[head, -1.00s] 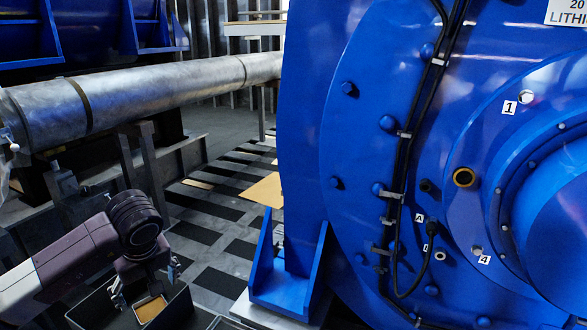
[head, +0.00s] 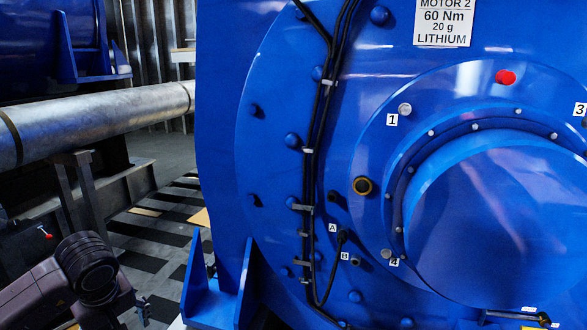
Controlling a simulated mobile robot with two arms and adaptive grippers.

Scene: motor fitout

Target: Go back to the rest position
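My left arm comes in at the lower left, and its gripper (head: 140,311) is at the bottom edge, partly cut off. One finger part shows, so I cannot tell whether it is open or shut. It is left of the big blue motor (head: 270,150) and apart from it in the picture.
The motor fills the middle and right, with a "MOTOR 2" label (head: 443,22), a red cap (head: 505,77) and black cables (head: 312,180) on its face. A metal shaft (head: 90,122) lies at the left. Patterned floor (head: 160,240) shows between them.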

